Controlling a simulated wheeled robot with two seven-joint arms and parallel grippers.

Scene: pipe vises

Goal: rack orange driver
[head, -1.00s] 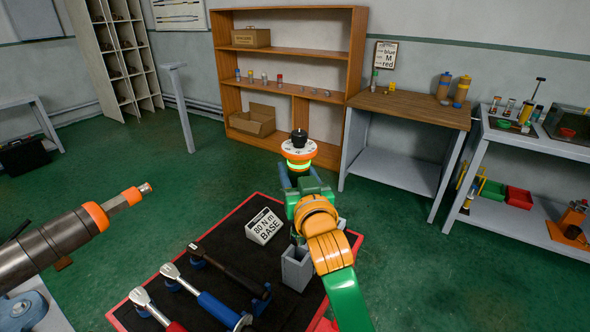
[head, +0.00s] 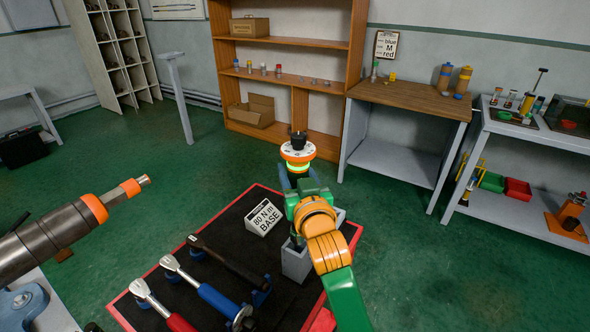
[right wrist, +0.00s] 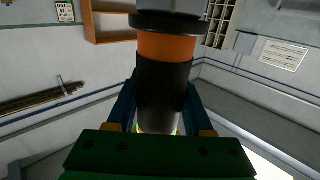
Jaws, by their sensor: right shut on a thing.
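My right gripper (head: 291,182) is ahead of me, shut on a tool I take for the orange driver (head: 298,150). Its top shows a black knob, a white marked face, an orange ring and a glowing green ring. In the right wrist view the driver (right wrist: 164,85) is a dark cylinder with an orange band, between the blue fingers (right wrist: 160,110). A grey square open-topped holder (head: 296,262) stands on the black tray, beside and partly behind my right arm. My left gripper is not in view.
The red-rimmed black tray (head: 120,316) holds red-, blue- and black-handled wrenches (head: 218,303) and an "80 N m BASE" sign (head: 263,217). A grey cylinder with orange rings (head: 60,238) juts in from the left. Shelves (head: 290,42) and benches (head: 410,95) stand behind, across open green floor.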

